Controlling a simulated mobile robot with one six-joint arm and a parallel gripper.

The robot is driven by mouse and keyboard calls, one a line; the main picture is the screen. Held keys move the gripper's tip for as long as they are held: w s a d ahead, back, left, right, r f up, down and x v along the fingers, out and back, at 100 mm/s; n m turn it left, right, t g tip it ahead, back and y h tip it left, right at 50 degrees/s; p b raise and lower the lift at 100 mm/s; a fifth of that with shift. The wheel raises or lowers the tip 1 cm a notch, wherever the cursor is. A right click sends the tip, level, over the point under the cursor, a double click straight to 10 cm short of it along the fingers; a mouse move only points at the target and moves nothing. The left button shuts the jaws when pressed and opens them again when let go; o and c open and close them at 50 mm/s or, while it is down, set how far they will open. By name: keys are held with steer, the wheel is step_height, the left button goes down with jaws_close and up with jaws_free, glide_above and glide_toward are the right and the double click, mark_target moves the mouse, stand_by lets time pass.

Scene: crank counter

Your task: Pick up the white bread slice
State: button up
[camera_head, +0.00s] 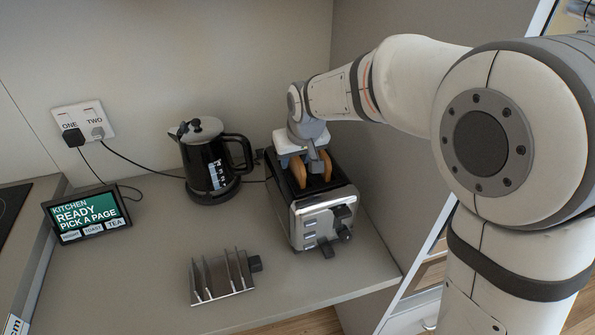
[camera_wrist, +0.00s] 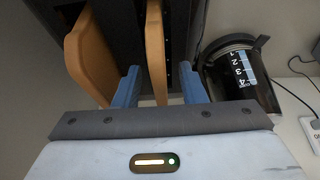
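Two tan-brown bread slices stand upright in the toaster (camera_head: 322,212). The left slice (camera_head: 298,173) is nearer the kettle, the right slice (camera_head: 326,166) nearer the side wall. Neither looks clearly white. My gripper (camera_head: 312,160) points down over the toaster's slots. In the wrist view, my gripper (camera_wrist: 160,84) is open, its two blue-grey fingers apart. One slice (camera_wrist: 155,50) shows between the fingers with a gap on each side. The other slice (camera_wrist: 88,52) is outside, left of the left finger. The slices' lower parts are hidden in the toaster.
A black kettle (camera_head: 208,165) stands left of the toaster, also in the wrist view (camera_wrist: 238,75). A metal toast rack (camera_head: 222,278) is at the counter front, with no bread in it. A screen (camera_head: 88,215) reads "READY PICK A PAGE". Cables run to a wall socket (camera_head: 84,121).

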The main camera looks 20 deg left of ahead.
steer(key=shift+f, duration=0.15)
steer(key=shift+c, duration=0.6)
jaws_close()
